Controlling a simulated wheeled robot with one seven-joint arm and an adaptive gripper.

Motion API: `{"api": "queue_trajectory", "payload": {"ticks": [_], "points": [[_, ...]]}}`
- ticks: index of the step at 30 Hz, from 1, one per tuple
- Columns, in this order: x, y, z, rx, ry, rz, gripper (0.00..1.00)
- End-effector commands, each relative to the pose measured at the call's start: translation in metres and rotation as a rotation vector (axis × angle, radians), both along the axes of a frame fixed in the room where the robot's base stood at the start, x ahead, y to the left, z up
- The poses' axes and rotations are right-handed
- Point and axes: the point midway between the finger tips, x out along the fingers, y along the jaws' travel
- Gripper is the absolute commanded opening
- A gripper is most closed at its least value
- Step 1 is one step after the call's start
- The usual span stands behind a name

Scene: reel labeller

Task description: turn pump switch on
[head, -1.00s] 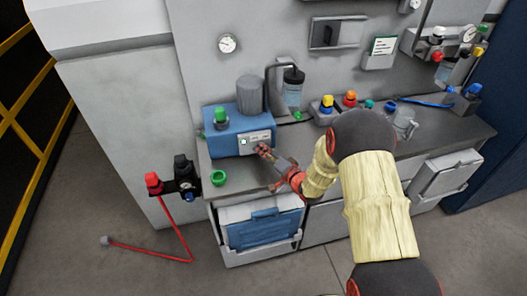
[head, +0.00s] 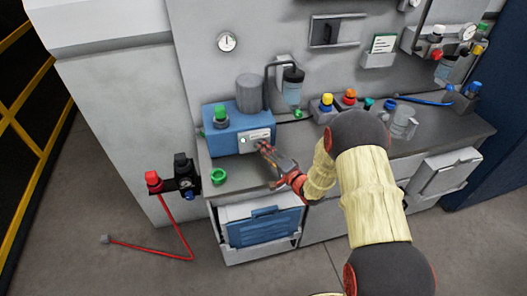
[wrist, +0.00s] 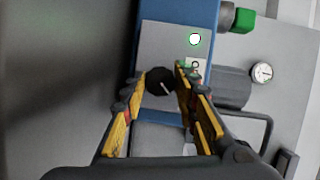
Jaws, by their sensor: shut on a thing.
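The pump is a blue box (head: 226,137) at the left end of the bench, with a light grey front panel (head: 253,141). In the wrist view the switch is a round black knob (wrist: 158,82) with a white pointer line, on the grey panel (wrist: 160,42). My gripper (head: 263,147) reaches the panel's right part. In the wrist view its two fingers (wrist: 158,78) are on either side of the knob, shut on it. A small label is partly hidden by the right finger.
A green cap (head: 220,113) and a grey cylinder (head: 250,92) stand on the pump. A bottle (head: 292,88) hangs behind, with coloured knobs farther right. The bench front has free room.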

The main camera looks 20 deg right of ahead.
Motion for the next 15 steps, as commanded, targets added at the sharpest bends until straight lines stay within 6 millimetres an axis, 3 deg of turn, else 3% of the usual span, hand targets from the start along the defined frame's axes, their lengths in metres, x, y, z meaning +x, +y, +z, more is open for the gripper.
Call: {"api": "queue_trajectory", "payload": {"ticks": [2,3,12,15], "points": [[0.0003,-0.0009,-0.0002,0.001,0.001,-0.002,0.04],[0.0003,-0.0009,-0.0003,0.001,0.001,-0.002,0.31],[0.0001,-0.0004,-0.0001,0.000,0.001,-0.001,0.48],[0.0000,-0.0003,-0.0001,0.000,0.001,-0.001,0.48]]}}
